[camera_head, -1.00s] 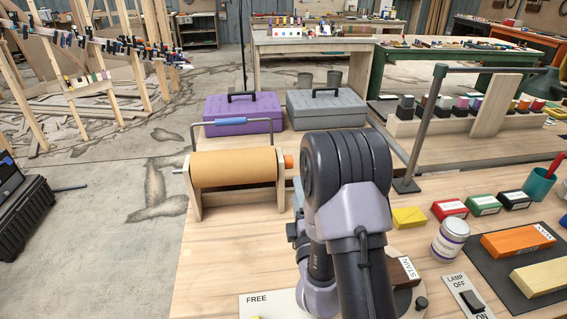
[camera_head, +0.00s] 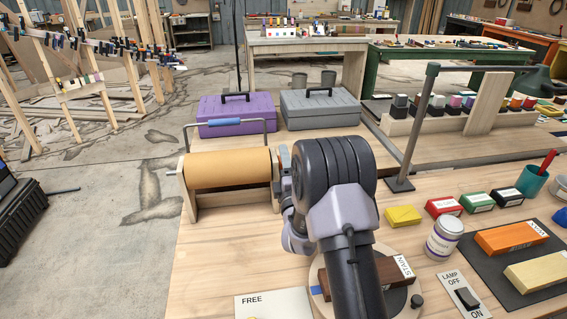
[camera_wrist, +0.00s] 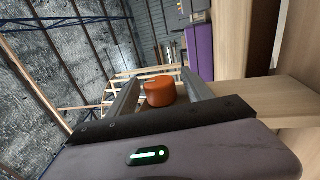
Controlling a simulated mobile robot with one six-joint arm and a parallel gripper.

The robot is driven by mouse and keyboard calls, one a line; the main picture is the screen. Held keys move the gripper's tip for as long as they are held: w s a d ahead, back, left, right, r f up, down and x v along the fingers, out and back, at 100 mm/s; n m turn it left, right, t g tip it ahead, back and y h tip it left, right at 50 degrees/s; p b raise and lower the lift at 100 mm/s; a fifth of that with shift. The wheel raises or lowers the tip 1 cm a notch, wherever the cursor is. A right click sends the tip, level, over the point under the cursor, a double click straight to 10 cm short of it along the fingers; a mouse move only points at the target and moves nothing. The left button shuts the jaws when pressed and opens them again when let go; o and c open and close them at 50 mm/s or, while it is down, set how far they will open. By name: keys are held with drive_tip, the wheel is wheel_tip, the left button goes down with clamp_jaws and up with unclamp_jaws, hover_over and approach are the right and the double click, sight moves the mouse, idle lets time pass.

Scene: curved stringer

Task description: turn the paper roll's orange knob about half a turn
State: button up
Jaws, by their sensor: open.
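The paper roll (camera_head: 228,169) is a brown cylinder on a wooden stand (camera_head: 188,200) on the bench. Its orange knob (camera_wrist: 160,91) shows in the wrist view between the two fingers of my gripper (camera_wrist: 160,82). The fingers are open, one on each side of the knob; I cannot tell whether either touches it. In the head view my gripper (camera_head: 284,165) is at the right end of the roll, partly behind my arm, and the knob is hidden there.
A bar with a blue grip (camera_head: 224,122) stands behind the roll. A purple toolbox (camera_head: 238,117) and a grey toolbox (camera_head: 320,110) are farther back. A grey post (camera_head: 415,130) rises right of my arm. The bench front left of my arm is mostly clear.

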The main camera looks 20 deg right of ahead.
drive_tip(key=shift+c, duration=0.5)
clamp_jaws()
drive_tip(key=shift+r, duration=0.1)
drive_tip(key=shift+r+p, duration=0.1)
drive_tip(key=shift+p, duration=0.5)
